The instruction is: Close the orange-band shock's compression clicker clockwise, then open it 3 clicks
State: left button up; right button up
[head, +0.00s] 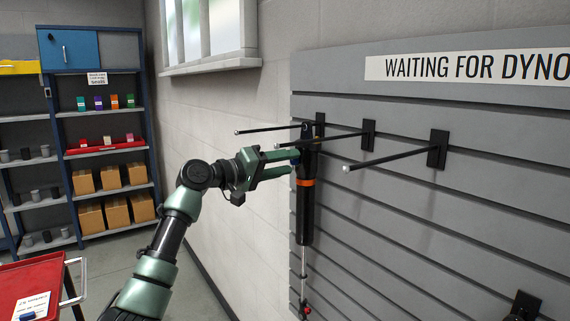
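The orange-band shock (306,210) hangs upright from a peg on the slatted wall. It has a black body, an orange band (305,182) below its top end, and a thin shaft with a red part (306,310) at the bottom. My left gripper (295,162) is at the shock's upper end, just above the orange band, coming in from the left. Its two green fingers stand apart with a gap between them, and the tips overlap the shock's left edge. I cannot tell whether they touch it. The compression clicker is not clearly visible. My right gripper is not in view.
Other bare pegs (392,158) stick out from the grey slatted wall (480,215) under a "WAITING FOR DYNO" sign (470,66). A blue shelf unit (108,112) with boxes and small parts stands at the left. A red cart (30,285) is at the lower left.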

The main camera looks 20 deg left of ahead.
pick_arm(q)
jog(key=shift+s, duration=0.1)
jog(key=shift+s+a, duration=0.3)
jog(key=b+v, duration=0.2)
jog(key=v, duration=0.4)
jog(key=shift+s+a, duration=0.25)
jog(key=shift+s, duration=0.1)
